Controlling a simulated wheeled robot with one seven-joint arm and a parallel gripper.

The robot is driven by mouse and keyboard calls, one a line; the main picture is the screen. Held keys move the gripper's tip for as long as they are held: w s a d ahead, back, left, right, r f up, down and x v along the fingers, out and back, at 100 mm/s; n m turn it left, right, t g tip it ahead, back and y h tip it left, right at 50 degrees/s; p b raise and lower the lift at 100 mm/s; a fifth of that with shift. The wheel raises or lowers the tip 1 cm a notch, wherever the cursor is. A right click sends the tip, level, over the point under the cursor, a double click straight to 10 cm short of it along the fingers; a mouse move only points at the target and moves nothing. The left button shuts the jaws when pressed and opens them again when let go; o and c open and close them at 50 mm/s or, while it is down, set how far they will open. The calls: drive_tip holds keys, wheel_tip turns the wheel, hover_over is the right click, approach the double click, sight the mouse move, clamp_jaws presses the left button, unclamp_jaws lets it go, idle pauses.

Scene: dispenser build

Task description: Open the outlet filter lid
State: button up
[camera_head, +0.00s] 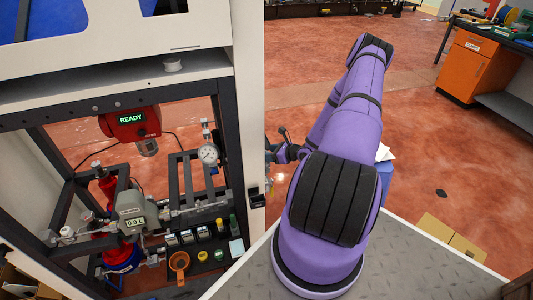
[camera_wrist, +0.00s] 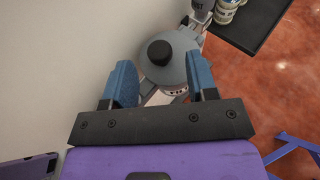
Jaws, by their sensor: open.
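In the wrist view, a grey round lid (camera_wrist: 176,68) with a black knob (camera_wrist: 159,53) lies just beyond my gripper; it looks like the outlet filter lid. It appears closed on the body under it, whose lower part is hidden. My gripper (camera_wrist: 160,76) is open, with one blue finger to the left of the lid and the other to its right. The knob is ahead of the gap between the fingers, and nothing is held. Whether a finger touches the lid I cannot tell. In the head view the lid is not recognisable, and my purple arm hides much of the middle.
A pale wall (camera_wrist: 50,60) is close on the left in the wrist view. A dark shelf (camera_wrist: 262,20) with cans is at top right. In the head view, the dispenser frame (camera_head: 62,205) with a red READY unit (camera_head: 130,121) stands left, and an orange cabinet (camera_head: 468,65) far right.

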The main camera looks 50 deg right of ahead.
drive_tip(key=shift+x, duration=1.15)
clamp_jaws()
drive_tip(key=shift+r, duration=0.1)
